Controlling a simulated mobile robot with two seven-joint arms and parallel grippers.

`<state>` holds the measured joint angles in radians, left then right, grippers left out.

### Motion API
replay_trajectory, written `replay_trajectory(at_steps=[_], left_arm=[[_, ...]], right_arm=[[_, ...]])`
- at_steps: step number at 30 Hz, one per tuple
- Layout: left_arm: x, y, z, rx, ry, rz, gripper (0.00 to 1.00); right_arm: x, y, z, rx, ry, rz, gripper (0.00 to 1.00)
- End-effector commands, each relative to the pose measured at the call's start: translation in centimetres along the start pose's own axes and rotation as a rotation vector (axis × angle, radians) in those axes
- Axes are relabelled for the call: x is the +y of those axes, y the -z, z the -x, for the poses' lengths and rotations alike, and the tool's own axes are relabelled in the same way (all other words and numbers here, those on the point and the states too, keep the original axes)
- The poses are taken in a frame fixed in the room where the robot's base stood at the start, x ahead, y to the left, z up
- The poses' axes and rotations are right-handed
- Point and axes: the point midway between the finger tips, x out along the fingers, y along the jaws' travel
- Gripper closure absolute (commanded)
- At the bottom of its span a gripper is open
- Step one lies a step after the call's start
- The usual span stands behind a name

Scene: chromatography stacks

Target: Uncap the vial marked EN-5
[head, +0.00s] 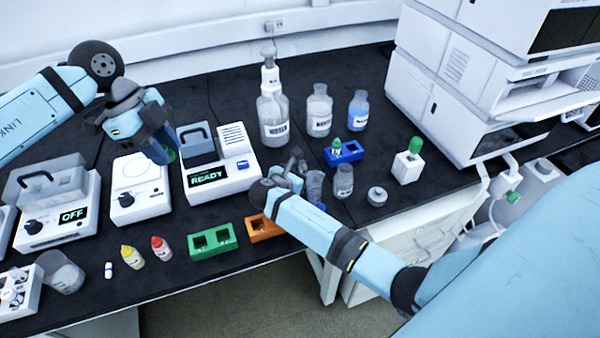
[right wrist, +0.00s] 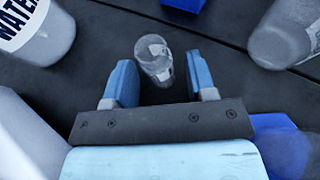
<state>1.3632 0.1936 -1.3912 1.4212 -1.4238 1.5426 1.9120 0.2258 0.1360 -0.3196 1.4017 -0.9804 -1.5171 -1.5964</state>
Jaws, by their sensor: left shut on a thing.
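My left gripper (head: 163,147) points down behind the white device with a round top, left of the READY device. It is shut on a small dark green thing (head: 170,155), mostly hidden by the fingers. My right gripper (head: 298,168) is low over the bench, right of the READY device; in the right wrist view (right wrist: 160,68) its fingers are apart. A small clear vial with white labels (right wrist: 153,58) stands between them, with a gap on each side. A green-capped vial (head: 337,147) stands in the blue rack (head: 352,153). I cannot read EN-5 on any vial.
Three labelled bottles stand behind, one a wash bottle (head: 273,120). Green (head: 212,240) and orange (head: 263,229) racks sit at the front edge.

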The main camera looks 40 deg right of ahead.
Motion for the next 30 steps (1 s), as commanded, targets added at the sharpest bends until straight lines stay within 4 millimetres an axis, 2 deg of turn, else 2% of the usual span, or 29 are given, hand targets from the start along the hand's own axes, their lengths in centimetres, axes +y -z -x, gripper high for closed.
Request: replay_trajectory(at_steps=[4,7,15,21,25,30], left_arm=[[0.0,-0.1,-0.2,0.000,0.000,0.000,1.00],[0.0,0.1,0.1,0.000,0.000,0.000,1.00],[0.0,0.3,0.7,0.000,0.000,0.000,1.00],[0.0,0.4,0.9,0.000,0.000,0.000,1.00],[0.0,0.4,1.0,0.000,0.000,0.000,1.00],[0.0,0.4,1.0,0.000,0.000,0.000,1.00]], right_arm=[[0.0,-0.3,0.2,0.000,-0.001,0.000,0.49],[0.0,-0.4,1.6,0.002,-0.002,0.001,0.49],[0.1,-0.4,7.5,0.002,-0.003,-0.001,0.49],[0.0,-0.4,10.8,0.001,-0.001,0.000,0.49],[0.0,-0.3,11.8,0.001,-0.001,0.000,0.49],[0.0,-0.3,12.2,0.000,0.000,0.001,0.49]])
